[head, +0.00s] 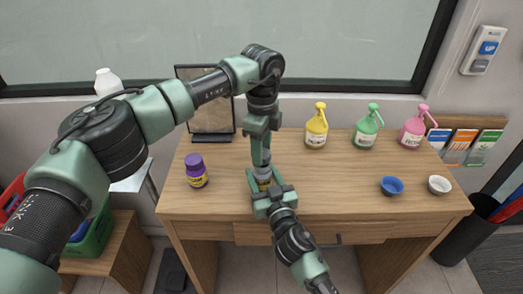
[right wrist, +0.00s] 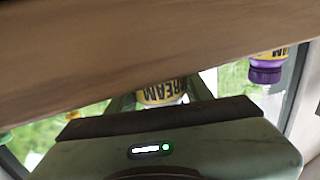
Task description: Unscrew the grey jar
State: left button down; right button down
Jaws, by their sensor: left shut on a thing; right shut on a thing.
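The grey jar (head: 263,174) stands on the wooden desk, with a grey lid and a yellow label. My left gripper (head: 261,158) reaches down from above and is shut on its lid. My right gripper (head: 265,186) comes from the front edge and is shut around its body, hiding most of the lower part. I cannot tell how far the lid is turned.
A purple-lidded jar (head: 196,171) stands to the left on the desk (head: 330,190). Yellow (head: 316,130), green (head: 367,131) and pink (head: 412,131) pump bottles stand at the back. A dark-framed panel (head: 211,120) stands at the back left.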

pick_arm(q)
jog(key=shift+r, duration=1.9)
pick_arm(e)
jog(key=c, duration=0.5)
grip_release()
